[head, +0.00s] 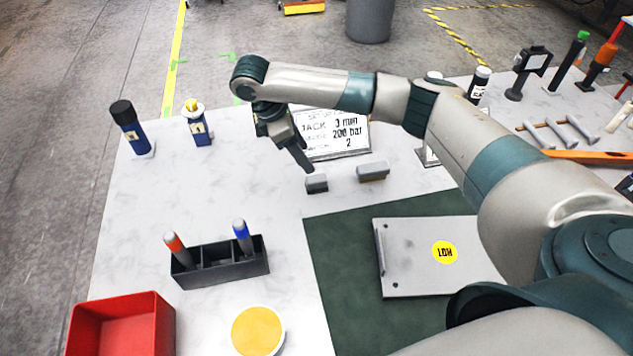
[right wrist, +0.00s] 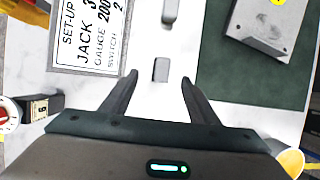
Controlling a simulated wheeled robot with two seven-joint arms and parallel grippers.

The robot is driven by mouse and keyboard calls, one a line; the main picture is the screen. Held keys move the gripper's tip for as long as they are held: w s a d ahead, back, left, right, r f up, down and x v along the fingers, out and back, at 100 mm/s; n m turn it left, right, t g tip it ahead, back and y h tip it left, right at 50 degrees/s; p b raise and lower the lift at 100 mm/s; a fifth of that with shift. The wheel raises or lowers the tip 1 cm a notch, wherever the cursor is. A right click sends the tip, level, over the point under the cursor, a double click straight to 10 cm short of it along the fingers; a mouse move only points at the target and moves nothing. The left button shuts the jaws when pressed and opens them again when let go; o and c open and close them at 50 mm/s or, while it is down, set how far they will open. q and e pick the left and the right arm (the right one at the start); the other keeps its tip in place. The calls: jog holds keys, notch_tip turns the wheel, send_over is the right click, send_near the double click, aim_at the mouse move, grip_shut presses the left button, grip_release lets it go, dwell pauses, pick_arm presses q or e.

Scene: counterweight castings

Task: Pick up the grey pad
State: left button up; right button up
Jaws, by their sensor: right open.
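Two small grey blocks lie on the white table in front of the sign; I cannot tell for sure which is the grey pad. The left block (head: 316,184) is plain grey, and it also shows in the right wrist view (right wrist: 161,70). The right block (head: 372,171) has a yellowish lower edge, and it shows at the top of the right wrist view (right wrist: 169,12). My right gripper (head: 303,163) is open and empty above the left block. In the right wrist view that block lies just beyond the open fingertips (right wrist: 158,80), in line with the gap. My left gripper is not in view.
The sign (head: 335,133) stands close behind the blocks. A green mat (head: 340,250) with a grey plate (head: 410,275) lies in front. A black holder (head: 220,262), a red bin (head: 120,325) and a yellow-topped disc (head: 257,330) are at front left.

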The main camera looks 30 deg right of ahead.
aim_at(319, 178)
jog(key=shift+x, duration=3.1)
jog(key=shift+s+d+f+p, duration=0.3)
jog(key=shift+f+p, duration=0.25)
jog(key=shift+p, duration=0.3)
jog(key=p+x, duration=0.1)
jog(key=x, duration=0.2)
jog(key=shift+s+a, duration=0.1)
jog(key=shift+a, duration=0.05)
jog(key=shift+f, duration=0.45)
jog(key=c, duration=1.2)
